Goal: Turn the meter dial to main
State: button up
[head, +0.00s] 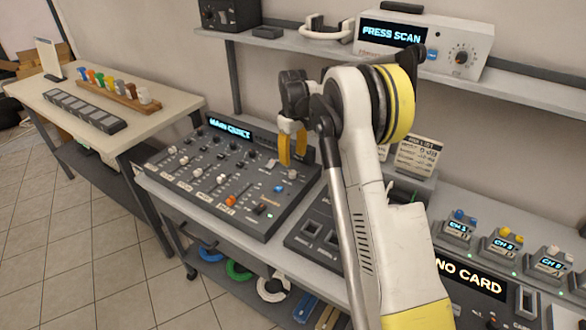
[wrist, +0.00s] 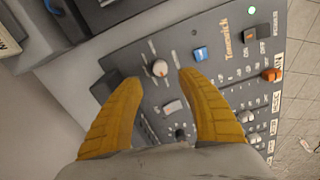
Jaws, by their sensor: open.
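The mixing console (head: 200,190) stands on the bench, its display (head: 230,128) reading "MAIN QUIET". What looks like the meter dial, a small round pale knob (head: 292,174), sits near its right end. In the wrist view the knob (wrist: 160,68) has a pale top and small marks around it; its labels are too small to read. My gripper (head: 292,161) is open, its yellow fingers pointing down over this knob. In the wrist view my gripper (wrist: 158,78) has a fingertip on either side of the knob, with gaps; no contact shows.
A blue button (wrist: 200,54) and a pale rocker switch (wrist: 173,106) lie close to the knob. An orange fader cap (head: 230,201) is nearer the console's front. A shelf (head: 500,85) with a "PRESS SCAN" box (head: 440,45) hangs behind. Channel boxes (head: 503,243) stand at right.

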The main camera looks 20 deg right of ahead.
aim_at(293, 173)
jog(key=shift+r, duration=2.25)
jog(key=s+a+r+m+t, duration=0.1)
jog(key=s+a+r+t, duration=0.1)
jog(key=s+a+r, duration=0.45)
jog(key=s+a+r+m+t, duration=0.1)
jog(key=s+a+r+t, duration=0.15)
jog(key=s+r, duration=0.6)
jog(key=s+a+f+m+t, duration=0.1)
jog(key=s+a+f, duration=0.1)
jog(key=s, duration=0.8)
jog(key=s+a+f+m+t, duration=0.1)
jog(key=s+a+f, duration=0.2)
jog(key=s, duration=0.7)
jog(key=shift+a+f+t, duration=0.3)
jog(key=shift+f+t, duration=0.05)
jog(key=shift+f, duration=0.25)
